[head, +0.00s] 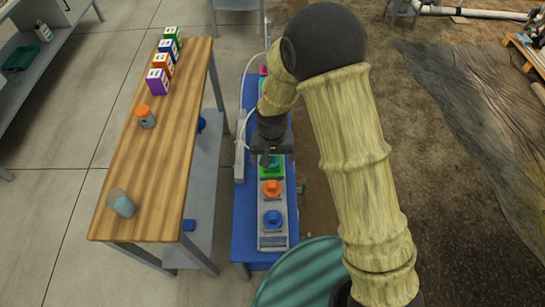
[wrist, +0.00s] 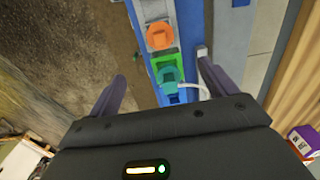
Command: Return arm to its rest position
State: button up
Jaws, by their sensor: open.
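My gripper (head: 268,158) is at the end of my arm, above the blue skid (head: 245,215) in the head view. In the wrist view its two dark fingers (wrist: 162,74) are apart, with nothing held between them. Below and beyond them is a green block with a teal knob (wrist: 170,74), and past it an orange knob (wrist: 160,36). In the head view the gripper partly hides the green block (head: 278,171). The orange knob (head: 271,188) and a blue knob (head: 272,218) sit nearer on the same row. My arm hides part of the skid's far end.
A wooden table (head: 165,190) stands left of the skid. It holds several coloured boxes (head: 157,82), an orange-and-grey jar (head: 145,116) and a clear cup (head: 121,202). A teal round lid or drum (head: 300,275) is at the front. Bare soil (head: 440,120) lies to the right.

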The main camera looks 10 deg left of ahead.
dwell(0.4)
jog(key=s+d+r+m+t, duration=0.1)
jog(key=s+d+r, duration=0.1)
jog(key=d+r, duration=0.3)
jog(key=s+d+r, duration=0.3)
jog(key=d+r, duration=0.2)
jog(key=d, duration=0.7)
jog(key=s+d+r+m+t, duration=0.1)
jog(key=s+d+r, duration=0.1)
jog(key=d+r, duration=0.4)
jog(key=d, duration=0.3)
jog(key=shift+s+m+t, duration=0.15)
jog(key=shift+m+t, duration=0.15)
jog(key=shift+a, duration=0.1)
